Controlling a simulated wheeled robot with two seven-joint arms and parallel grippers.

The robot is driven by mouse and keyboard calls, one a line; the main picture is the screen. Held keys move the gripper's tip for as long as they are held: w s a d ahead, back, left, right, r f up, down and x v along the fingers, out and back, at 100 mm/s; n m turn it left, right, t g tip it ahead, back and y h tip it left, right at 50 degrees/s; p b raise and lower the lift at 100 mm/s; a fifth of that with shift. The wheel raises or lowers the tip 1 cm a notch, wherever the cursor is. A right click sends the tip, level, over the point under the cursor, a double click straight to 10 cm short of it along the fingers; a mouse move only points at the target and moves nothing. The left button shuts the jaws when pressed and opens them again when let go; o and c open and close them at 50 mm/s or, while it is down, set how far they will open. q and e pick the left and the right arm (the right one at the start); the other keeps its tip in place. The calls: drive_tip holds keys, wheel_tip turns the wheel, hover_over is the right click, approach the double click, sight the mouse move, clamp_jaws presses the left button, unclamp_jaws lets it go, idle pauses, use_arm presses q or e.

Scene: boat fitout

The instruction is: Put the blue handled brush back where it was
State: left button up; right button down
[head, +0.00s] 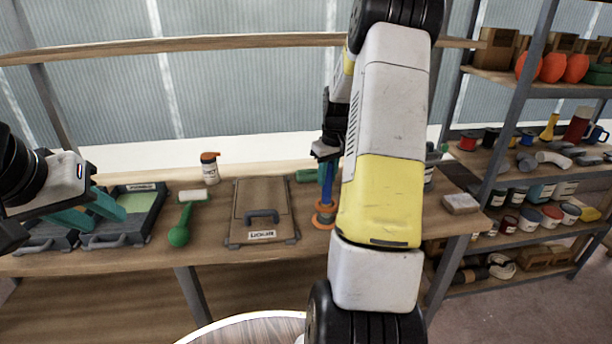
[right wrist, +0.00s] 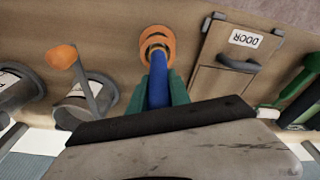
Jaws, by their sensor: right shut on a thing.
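My right gripper (head: 328,160) is over the workbench, pointing down, and is shut on the blue handle of the brush (head: 327,185). In the right wrist view the blue handle (right wrist: 157,85) sits between the teal fingers (right wrist: 160,95). An orange ringed piece (head: 324,216) is at the handle's lower end, close to the bench top; it also shows in the right wrist view (right wrist: 156,46). I cannot tell whether it is a holder or part of the brush, and no bristles show. My left gripper (head: 94,212) is open and empty at the left, over the dark trays.
A wooden panel labelled DOOR (head: 262,205) lies just left of the brush. Further left are a green-handled tool (head: 181,230), a white bottle (head: 210,168) and a tray (head: 137,235). Cans (right wrist: 85,102) stand close beside my right gripper. A stocked shelf (head: 500,75) is at the right.

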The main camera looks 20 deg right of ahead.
sight(327, 189)
drive_tip(key=shift+f, duration=1.1)
drive_tip(key=c, duration=1.2)
unclamp_jaws()
drive_tip(key=shift+f, duration=0.15)
